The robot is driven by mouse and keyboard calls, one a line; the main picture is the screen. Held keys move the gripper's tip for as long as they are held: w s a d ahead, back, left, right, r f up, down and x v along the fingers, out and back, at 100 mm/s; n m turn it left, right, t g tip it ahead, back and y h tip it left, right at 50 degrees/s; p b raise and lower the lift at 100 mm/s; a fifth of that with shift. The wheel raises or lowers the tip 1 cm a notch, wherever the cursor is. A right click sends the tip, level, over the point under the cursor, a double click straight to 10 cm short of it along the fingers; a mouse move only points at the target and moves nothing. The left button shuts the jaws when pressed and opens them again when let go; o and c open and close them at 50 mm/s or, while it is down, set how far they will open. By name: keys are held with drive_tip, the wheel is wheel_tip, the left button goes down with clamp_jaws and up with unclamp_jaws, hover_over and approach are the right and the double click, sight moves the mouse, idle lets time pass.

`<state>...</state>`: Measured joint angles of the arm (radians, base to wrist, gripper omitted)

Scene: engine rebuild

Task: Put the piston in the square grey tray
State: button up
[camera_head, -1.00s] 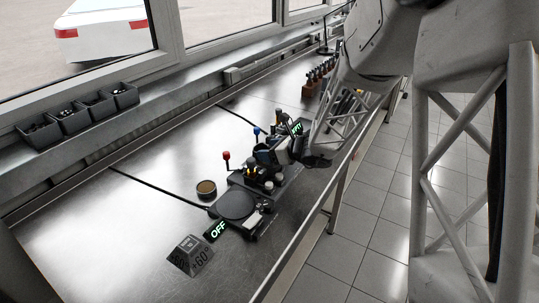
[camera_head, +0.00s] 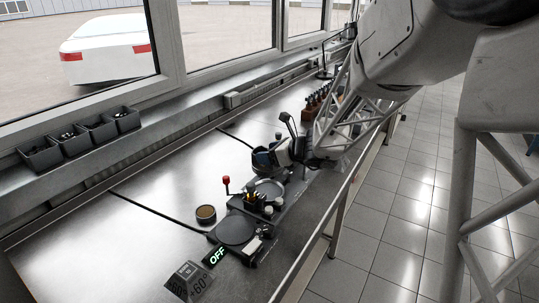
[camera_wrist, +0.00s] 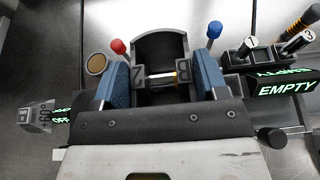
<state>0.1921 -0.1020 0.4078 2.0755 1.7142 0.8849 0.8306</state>
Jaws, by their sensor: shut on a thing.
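My gripper (camera_head: 276,154) is raised over the dark fixture on the bench in the head view. In the wrist view its two blue-padded fingers (camera_wrist: 158,78) are shut on the piston (camera_wrist: 160,46), a dark grey part with a curved, hollow skirt and a pin across it. The marks "2" and "B" show beside the pin. A dark curved part also rises above the gripper in the head view. Several small dark grey bins (camera_head: 41,158) stand in a row on the window sill. I cannot tell whether one is the square grey tray.
The fixture has a black round plate (camera_head: 235,230), a paler disc (camera_head: 268,189) and a red-knobbed lever (camera_head: 226,181). A round tan-topped tin (camera_head: 205,213) and a "60°" block (camera_head: 188,281) stand near it. The left bench is clear. An "EMPTY" sign (camera_wrist: 287,87) is at right in the wrist view.

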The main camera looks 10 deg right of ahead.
idle(0.4)
drive_tip(key=shift+w+d+r+m+t+h, duration=1.15)
drive_tip(key=shift+w+d, duration=2.2)
drive_tip(key=shift+w, duration=2.3)
drive_tip(key=shift+w+d+r+m+t+h, duration=0.7)
drive_tip(key=shift+w+d+m+h, duration=0.85)
drive_tip(key=shift+w+d, duration=2.9)
drive_tip(key=w+d+f+n+g+y, duration=0.2)
drive_tip(key=d+f+n+g+y, duration=0.1)
drive_tip(key=d+f+n+y, duration=0.2)
drive_tip(key=shift+w+d+g, duration=0.25)
drive_tip(key=shift+d+g, duration=0.1)
drive_tip(key=shift+d, duration=0.3)
